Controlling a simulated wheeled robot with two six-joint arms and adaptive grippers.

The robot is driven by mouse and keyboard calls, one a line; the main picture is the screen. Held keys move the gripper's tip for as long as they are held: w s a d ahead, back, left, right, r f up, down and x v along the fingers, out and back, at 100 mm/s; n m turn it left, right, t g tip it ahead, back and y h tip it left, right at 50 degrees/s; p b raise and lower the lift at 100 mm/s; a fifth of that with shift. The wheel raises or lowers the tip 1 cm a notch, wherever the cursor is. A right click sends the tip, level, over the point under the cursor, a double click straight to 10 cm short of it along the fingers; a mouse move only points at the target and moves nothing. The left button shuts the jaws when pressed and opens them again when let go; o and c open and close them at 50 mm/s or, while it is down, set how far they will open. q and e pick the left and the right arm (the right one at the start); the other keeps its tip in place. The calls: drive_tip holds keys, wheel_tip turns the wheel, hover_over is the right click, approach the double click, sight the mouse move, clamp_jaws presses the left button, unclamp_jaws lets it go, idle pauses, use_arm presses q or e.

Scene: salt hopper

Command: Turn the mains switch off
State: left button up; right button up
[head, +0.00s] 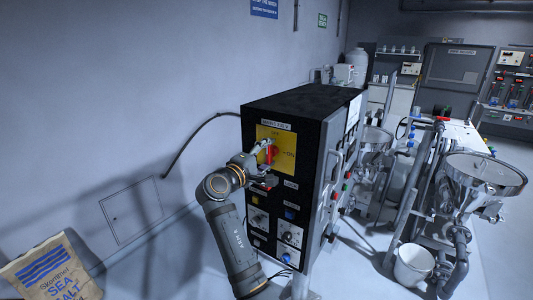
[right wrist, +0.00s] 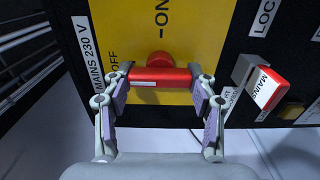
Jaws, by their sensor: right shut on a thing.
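The mains switch is a red bar handle (right wrist: 172,78) on a yellow plate (head: 284,138) near the top of the black cabinet front. The plate carries the words OFF and ON. In the head view OFF is above the handle and ON is to its right. The handle stands about upright there, its long axis toward the OFF side. My right gripper (head: 265,165) is at the plate. In the right wrist view its two fingers (right wrist: 160,88) close on the ends of the red handle. The fingers partly hide the handle in the head view. My left gripper is not in view.
Several knobs and buttons lie lower on the black cabinet (head: 310,103). A salt bag (head: 48,270) stands at the lower left. A steel hopper (head: 485,172) and white bucket (head: 413,263) are at the right.

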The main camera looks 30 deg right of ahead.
idle(0.3)
drive_tip(key=o, duration=1.2)
drive_tip(key=shift+d, duration=0.2)
drive_tip(key=shift+c, duration=0.2)
